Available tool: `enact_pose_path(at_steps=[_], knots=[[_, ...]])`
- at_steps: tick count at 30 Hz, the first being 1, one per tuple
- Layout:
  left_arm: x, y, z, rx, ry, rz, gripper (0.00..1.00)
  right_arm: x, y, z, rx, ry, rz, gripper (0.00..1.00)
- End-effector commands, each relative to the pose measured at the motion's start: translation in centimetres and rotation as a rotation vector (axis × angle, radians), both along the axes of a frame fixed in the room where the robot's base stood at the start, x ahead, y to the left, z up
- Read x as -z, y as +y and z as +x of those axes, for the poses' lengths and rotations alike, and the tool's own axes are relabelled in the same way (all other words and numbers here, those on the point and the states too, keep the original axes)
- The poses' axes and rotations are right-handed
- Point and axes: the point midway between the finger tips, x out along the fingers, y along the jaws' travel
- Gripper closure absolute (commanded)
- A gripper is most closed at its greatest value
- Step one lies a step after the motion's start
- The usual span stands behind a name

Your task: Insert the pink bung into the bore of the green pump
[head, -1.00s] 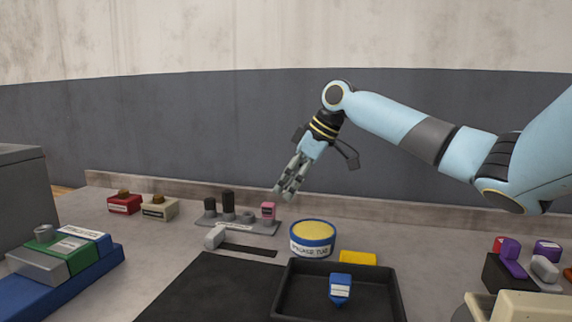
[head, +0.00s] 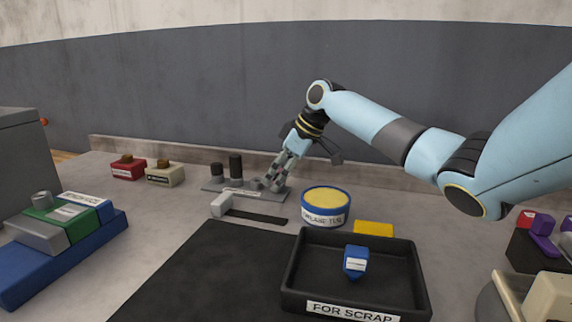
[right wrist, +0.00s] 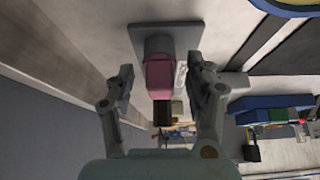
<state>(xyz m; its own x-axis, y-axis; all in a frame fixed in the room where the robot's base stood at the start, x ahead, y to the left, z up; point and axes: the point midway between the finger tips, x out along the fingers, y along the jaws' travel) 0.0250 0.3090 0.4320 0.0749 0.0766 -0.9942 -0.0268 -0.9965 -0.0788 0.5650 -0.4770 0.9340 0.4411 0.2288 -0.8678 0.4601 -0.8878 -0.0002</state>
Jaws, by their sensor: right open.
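The pink bung (right wrist: 160,77) stands at the rack's end in the right wrist view, between the two open fingers of my right gripper (right wrist: 162,85), with a gap on each side. In the head view my right gripper (head: 278,172) is over the right end of the grey rack (head: 240,191) and hides the bung. The green pump (head: 52,222) sits at the left on a blue base, with a grey round collar (head: 41,198) on top; I cannot make out its bore. My left gripper is not in view.
A blue tub with yellow contents (head: 326,205) stands right of the rack. A black "FOR SCRAP" tray (head: 295,272) holds a blue piece (head: 356,260). Red (head: 128,170) and cream (head: 163,175) blocks stand left of the rack. The black mat (head: 205,285) is clear.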

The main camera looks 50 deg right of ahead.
Motion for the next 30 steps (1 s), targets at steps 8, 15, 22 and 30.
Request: enact_pose_path(at_steps=[8, 15, 22, 30], knots=[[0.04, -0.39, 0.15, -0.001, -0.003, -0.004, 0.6, 0.26, 0.06, 0.16, 0.0, 0.0, -0.001, 0.46], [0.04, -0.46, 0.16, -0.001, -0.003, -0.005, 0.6, 0.24, 0.07, 0.15, 0.0, 0.0, -0.001, 0.71], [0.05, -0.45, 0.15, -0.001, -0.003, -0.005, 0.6, 0.24, 0.07, 0.15, 0.0, 0.0, 0.0, 0.7], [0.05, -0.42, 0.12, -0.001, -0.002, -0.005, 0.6, 0.23, 0.05, 0.15, 0.0, 0.0, -0.001, 1.0]])
